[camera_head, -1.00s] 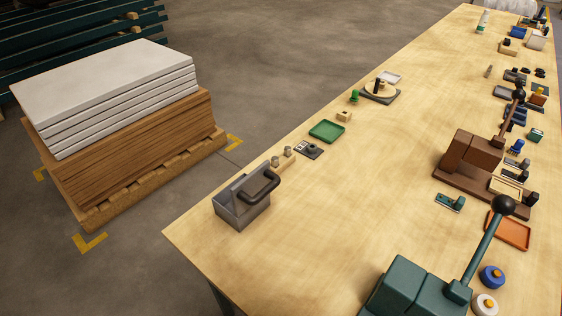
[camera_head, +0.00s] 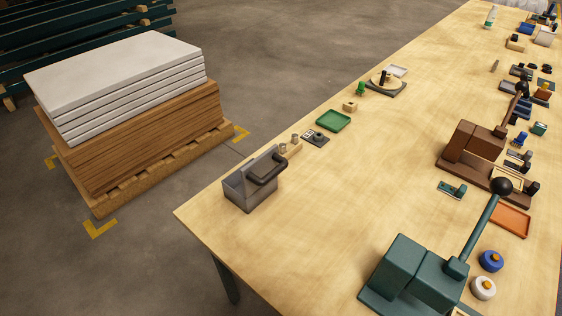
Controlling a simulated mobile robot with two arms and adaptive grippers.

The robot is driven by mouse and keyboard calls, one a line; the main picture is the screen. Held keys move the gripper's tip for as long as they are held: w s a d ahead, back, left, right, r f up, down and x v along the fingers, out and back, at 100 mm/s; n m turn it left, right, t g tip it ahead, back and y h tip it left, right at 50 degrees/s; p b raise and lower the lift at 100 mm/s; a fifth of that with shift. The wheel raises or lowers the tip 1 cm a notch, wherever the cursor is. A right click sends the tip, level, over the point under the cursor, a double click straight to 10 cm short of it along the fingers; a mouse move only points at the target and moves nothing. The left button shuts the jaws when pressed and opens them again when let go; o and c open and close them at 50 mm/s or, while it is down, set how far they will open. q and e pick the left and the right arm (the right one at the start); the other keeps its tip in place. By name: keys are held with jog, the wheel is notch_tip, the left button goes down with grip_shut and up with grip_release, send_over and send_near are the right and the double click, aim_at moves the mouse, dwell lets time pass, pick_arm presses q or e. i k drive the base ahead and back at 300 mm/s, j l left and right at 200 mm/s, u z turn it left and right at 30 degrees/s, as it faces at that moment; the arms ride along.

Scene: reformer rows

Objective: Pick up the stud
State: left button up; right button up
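No part is clearly identifiable as the stud. A small brownish-grey peg (camera_head: 494,66) stands alone farther down the table, toward the right. These are small in view, and I cannot tell which, if any, is the stud. Neither of my grippers is in view.
The long wooden table (camera_head: 330,210) has a broad clear middle. A grey box with a dark handle (camera_head: 250,188) stands at its near left corner. A teal lever press (camera_head: 405,270) and a brown one (camera_head: 472,142) stand right. A loaded pallet (camera_head: 165,180) sits on the floor left.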

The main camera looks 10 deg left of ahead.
aim_at(282, 146)
jog(key=k+l+z, duration=0.1)
jog(key=k+z, duration=0.2)
jog(key=k, duration=0.25)
jog(key=k+l+z, duration=0.3)
jog(key=k, duration=0.2)
jog(key=j+z, duration=0.1)
jog(key=z, duration=0.75)
jog(key=j+z, duration=0.15)
jog(key=z, duration=0.25)
jog(key=j+z, duration=0.1)
jog(key=z, duration=0.7)
jog(key=k+j, duration=0.15)
jog(key=j, duration=0.25)
jog(key=k+j, duration=0.1)
jog(key=j, duration=0.25)
jog(key=k+j+z, duration=0.1)
jog(key=j, duration=0.3)
jog(key=k+j, duration=0.2)
jog(key=j, duration=0.2)
jog(key=k+j, duration=0.15)
jog(key=j, duration=0.2)
jog(key=k+j, duration=0.15)
jog(key=j, duration=0.25)
jog(key=k+j+z, duration=0.1)
jog(key=j, duration=0.25)
